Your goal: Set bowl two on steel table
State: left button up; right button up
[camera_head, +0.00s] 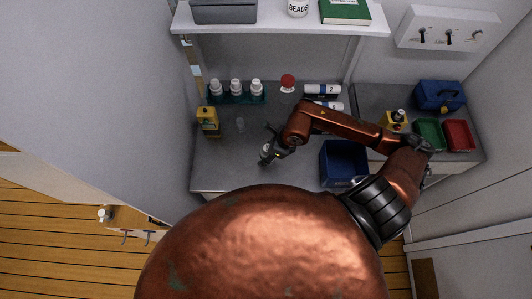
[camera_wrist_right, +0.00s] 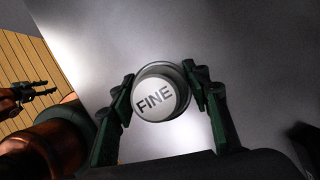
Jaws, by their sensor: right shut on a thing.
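My right gripper (camera_head: 268,153) is low over the grey steel-looking table (camera_head: 222,172), near its front middle. In the right wrist view its fingers (camera_wrist_right: 160,95) are shut on a round piece (camera_wrist_right: 157,94) with a white top marked FINE and a grey rim. I cannot tell whether this piece is touching the table. No thing clearly marked as bowl two can be picked out. My left gripper (camera_wrist_right: 40,92) shows small at the left edge of the right wrist view, over the floor; its jaw state is unclear.
A blue bin (camera_head: 343,160) stands right of the gripper. A teal rack (camera_head: 237,98) of white-capped bottles, a yellow can (camera_head: 208,121), a clear cup (camera_head: 240,125) and a red-lidded jar (camera_head: 288,82) stand behind. The front-left tabletop is clear. Green (camera_head: 428,133) and red (camera_head: 458,135) trays lie right.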

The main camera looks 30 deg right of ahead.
jog(key=shift+f, duration=0.15)
jog(key=o, duration=1.2)
jog(key=shift+r, duration=0.35)
jog(key=v, duration=1.1)
jog(key=shift+s+r+b, duration=0.15)
jog(key=shift+r+b, duration=0.15)
jog(key=shift+b, duration=0.1)
